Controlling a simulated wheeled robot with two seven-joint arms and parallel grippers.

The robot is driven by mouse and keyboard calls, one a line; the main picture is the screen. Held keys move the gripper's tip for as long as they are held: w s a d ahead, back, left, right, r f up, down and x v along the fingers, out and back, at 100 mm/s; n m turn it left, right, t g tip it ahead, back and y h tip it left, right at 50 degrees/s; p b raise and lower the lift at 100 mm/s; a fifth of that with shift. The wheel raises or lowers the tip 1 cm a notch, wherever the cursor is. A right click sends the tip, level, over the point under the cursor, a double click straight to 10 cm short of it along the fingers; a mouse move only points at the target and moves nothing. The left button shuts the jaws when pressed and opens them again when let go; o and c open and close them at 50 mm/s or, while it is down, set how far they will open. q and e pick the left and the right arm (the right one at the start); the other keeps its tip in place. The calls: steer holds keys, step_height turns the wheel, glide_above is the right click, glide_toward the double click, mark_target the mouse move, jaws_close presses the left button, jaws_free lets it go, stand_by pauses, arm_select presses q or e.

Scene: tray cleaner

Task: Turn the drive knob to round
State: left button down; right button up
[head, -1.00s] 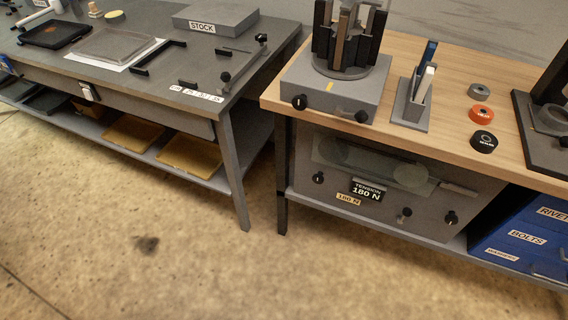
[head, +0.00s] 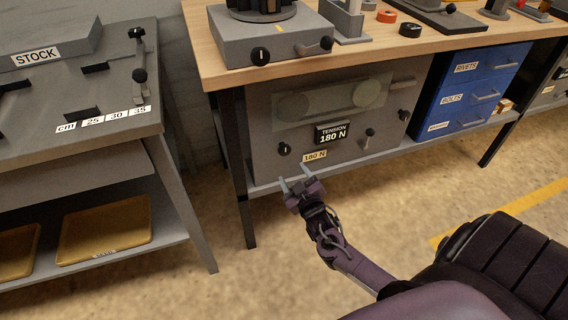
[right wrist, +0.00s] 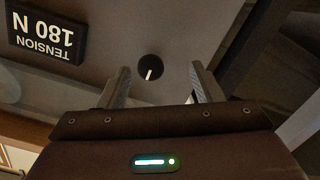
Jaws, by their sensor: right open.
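A round black knob (head: 284,149) sits on the grey front panel (head: 265,115) under the wooden bench, left of the TENSION 180 N display (head: 332,132). I cannot read a label saying drive on it. My right gripper (head: 295,176) is open and empty, in front of and below this knob in the head view. In the right wrist view the knob (right wrist: 150,67), with a short white pointer line, appears between the open fingertips (right wrist: 161,68), beyond them and apparently not touched. That view shows the display upside down (right wrist: 45,33). My left gripper is not in view.
A grey block with another black knob (head: 260,56) stands on the bench top (head: 205,50). A lever (head: 367,137) and another knob (head: 403,115) are farther right on the panel. Blue drawers (head: 470,88) stand right of it. The bench leg (head: 240,170) is close left.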

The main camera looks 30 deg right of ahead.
mark_target(285, 151)
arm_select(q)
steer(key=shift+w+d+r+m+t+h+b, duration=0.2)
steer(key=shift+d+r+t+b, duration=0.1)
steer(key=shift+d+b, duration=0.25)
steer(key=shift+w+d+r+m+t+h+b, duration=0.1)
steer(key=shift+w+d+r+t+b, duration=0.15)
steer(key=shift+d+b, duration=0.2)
arm_select(e)
steer(key=shift+t, duration=0.6)
steer(key=w+r, duration=0.1)
steer(key=w, duration=0.1)
steer(key=w+d, duration=0.1)
steer(key=w, duration=0.2)
steer(key=w+d+r, duration=0.1)
steer(key=w, duration=0.2)
steer(key=shift+w+d+r, duration=0.15)
steer(key=shift+w+r, duration=0.05)
steer(key=shift+r, duration=0.1)
steer(key=c, duration=1)
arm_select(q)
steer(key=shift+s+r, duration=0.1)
